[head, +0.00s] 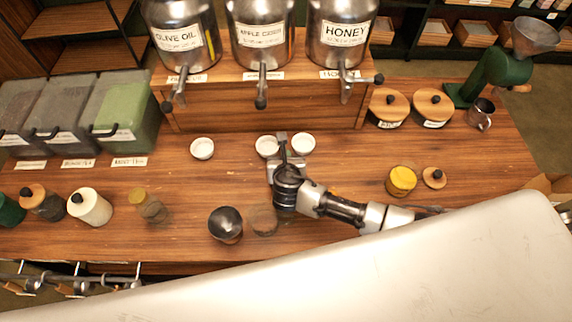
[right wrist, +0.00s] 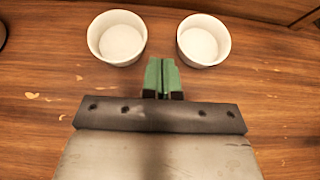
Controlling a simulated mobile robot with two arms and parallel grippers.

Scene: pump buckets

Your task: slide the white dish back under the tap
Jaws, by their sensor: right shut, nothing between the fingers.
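Three small white dishes stand on the wooden counter in the head view: the left dish (head: 202,148), the middle dish (head: 267,146) and the right dish (head: 303,144). The middle dish (right wrist: 117,38) and right dish (right wrist: 203,40) also show in the right wrist view. Above are the olive oil tap (head: 168,105), the apple cider tap (head: 261,102) and the honey tap (head: 346,97). My right gripper (head: 282,137) is shut and empty, between the middle and right dishes; its green fingertips (right wrist: 162,80) are pressed together just before the gap. My left gripper is out of view.
A wooden riser (head: 265,108) carries the metal dispensers behind the dishes. Lidded bins (head: 125,115) are at left. The counter between the left and middle dishes is clear.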

